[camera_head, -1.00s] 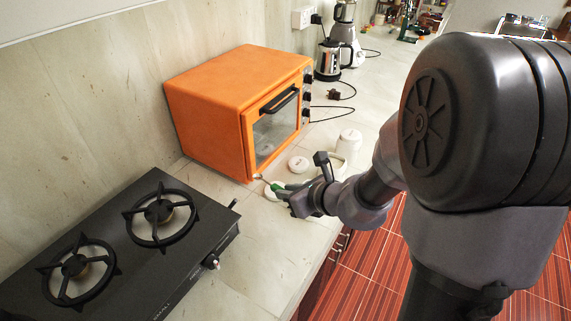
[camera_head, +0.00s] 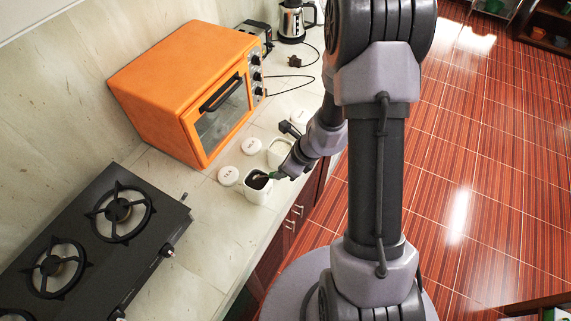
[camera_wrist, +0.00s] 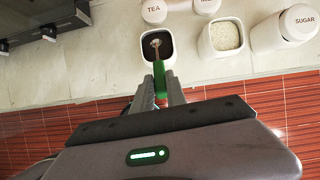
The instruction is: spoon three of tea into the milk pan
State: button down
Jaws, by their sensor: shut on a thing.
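My gripper (camera_head: 284,173) is shut on the green handle of a spoon (camera_wrist: 159,78), which also shows in the head view (camera_head: 275,175). The spoon's bowl reaches over the mouth of an open white square jar (camera_wrist: 146,54) with dark contents. I cannot tell whether the bowl touches the tea or carries any. The jar stands at the counter's front edge in the head view (camera_head: 257,193). A round white lid marked TEA (camera_wrist: 154,11) lies beside it, also in the head view (camera_head: 228,176). No milk pan is visible.
A second open white jar (camera_wrist: 221,52) holds pale grains; a lid (camera_head: 251,146) lies near it. A closed SUGAR jar (camera_wrist: 298,22) stands beyond. An orange oven (camera_head: 185,85) stands behind. A black gas hob (camera_head: 95,240) with empty burners is at left. Bare counter lies between.

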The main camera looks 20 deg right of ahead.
jog(key=shift+b+x, duration=0.4)
jog(key=shift+x, duration=0.65)
notch_tip(320, 180, down, 2)
jog(key=b, duration=0.4)
jog(key=shift+s+d+f, duration=0.1)
jog(key=shift+d+f, duration=0.05)
jog(key=shift+f, duration=0.05)
jog(key=s+d+t+y+b, duration=0.1)
jog(key=b, duration=0.3)
jog(key=s+r+t+y+b, duration=0.1)
jog(key=t+y+b, duration=0.1)
jog(key=b, duration=0.2)
jog(key=s+d+t+y+b, duration=0.1)
jog(key=t+b, duration=0.1)
jog(key=b, duration=0.2)
jog(key=shift+s+d+r, duration=0.2)
jog(key=shift+d, duration=0.15)
